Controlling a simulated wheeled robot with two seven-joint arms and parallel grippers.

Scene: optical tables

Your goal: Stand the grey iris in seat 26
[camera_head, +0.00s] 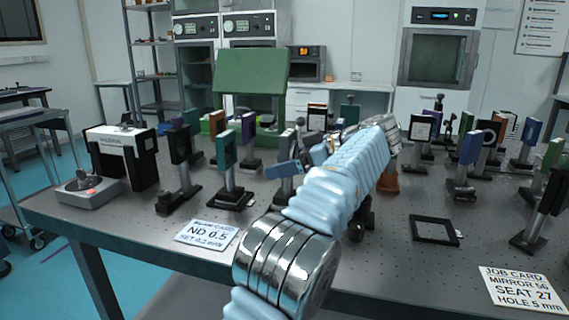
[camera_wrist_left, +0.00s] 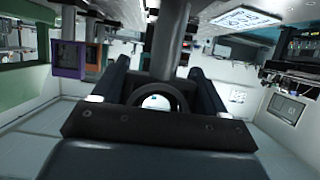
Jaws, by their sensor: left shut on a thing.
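In the left wrist view my left gripper (camera_wrist_left: 159,68) is shut on the grey iris (camera_wrist_left: 173,98), a dark ring with a bright opening, close to the palm. Its grey post (camera_wrist_left: 168,35) runs away from the palm between the two fingers. In the head view my left arm crosses the middle of the table, and its sleeve and metal wrist hide the fingers and the iris. I cannot tell whether the post touches anything. No label for seat 26 is readable. My right gripper is not in view.
The grey table (camera_head: 390,265) holds many mounted optics. A flat dark square frame (camera_head: 435,241) lies front right. A seat 27 job card (camera_head: 522,290) and an ND 0.5 card (camera_head: 207,235) lie along the front. A green panel (camera_head: 251,72) rises behind. The front right has bare room.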

